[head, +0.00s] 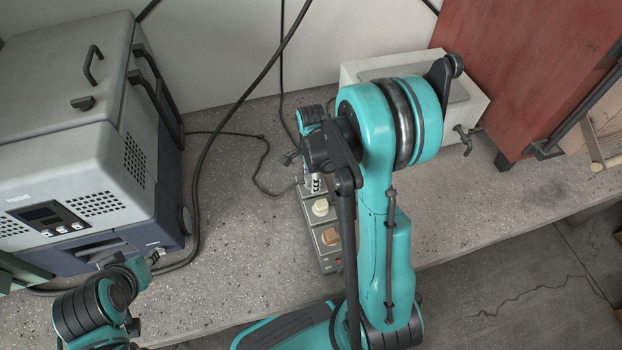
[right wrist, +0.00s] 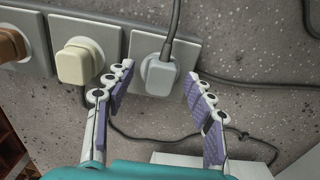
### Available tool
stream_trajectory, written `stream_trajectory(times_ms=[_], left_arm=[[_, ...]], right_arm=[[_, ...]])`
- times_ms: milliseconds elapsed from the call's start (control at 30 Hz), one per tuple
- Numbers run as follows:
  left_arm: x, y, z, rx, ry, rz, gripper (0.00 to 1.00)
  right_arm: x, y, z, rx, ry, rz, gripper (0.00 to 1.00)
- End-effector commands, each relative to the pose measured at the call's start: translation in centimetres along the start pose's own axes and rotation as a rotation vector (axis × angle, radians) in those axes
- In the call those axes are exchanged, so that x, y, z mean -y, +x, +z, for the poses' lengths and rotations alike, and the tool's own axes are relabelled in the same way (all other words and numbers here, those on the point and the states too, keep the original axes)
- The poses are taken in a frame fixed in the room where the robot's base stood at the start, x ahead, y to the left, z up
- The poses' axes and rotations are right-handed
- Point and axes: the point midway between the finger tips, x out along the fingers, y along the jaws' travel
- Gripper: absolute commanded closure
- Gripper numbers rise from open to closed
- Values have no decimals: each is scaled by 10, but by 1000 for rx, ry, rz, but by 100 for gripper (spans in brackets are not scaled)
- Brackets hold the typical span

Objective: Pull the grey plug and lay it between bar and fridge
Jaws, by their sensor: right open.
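The bar (head: 328,262) is a grey socket strip on the bench, with a cream plug (head: 320,207) and a brown plug (head: 331,238) in it. The grey plug (right wrist: 157,76) sits in the end socket in the right wrist view, its dark cord rising from it. In the head view my right arm mostly hides it. My right gripper (right wrist: 159,72) is open, its fingers on either side of the grey plug with visible gaps. The fridge (head: 70,150) is the grey and dark blue box at left. My left arm is at lower left; its gripper (head: 150,258) is too unclear to judge.
Bare bench (head: 240,215) lies between bar and fridge, with a thin dark cord (head: 262,165) across its back part. A thick dark cable runs beside the fridge. A white box with a tap (head: 465,140) and a red cabinet (head: 525,70) stand at back right.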

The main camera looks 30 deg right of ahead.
Motion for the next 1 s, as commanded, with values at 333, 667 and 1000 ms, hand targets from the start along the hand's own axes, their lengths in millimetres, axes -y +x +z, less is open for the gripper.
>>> stream_trajectory(times_ms=[333,667,1000], left_arm=[[0,2,1,0,0,0,69],[0,1,1,0,0,0,69],[0,-2,-2,0,0,0,69]], right_arm=[[0,0,0,0,0,0,46],[0,0,0,0,0,0,100],[0,-6,0,0,0,0,100]])
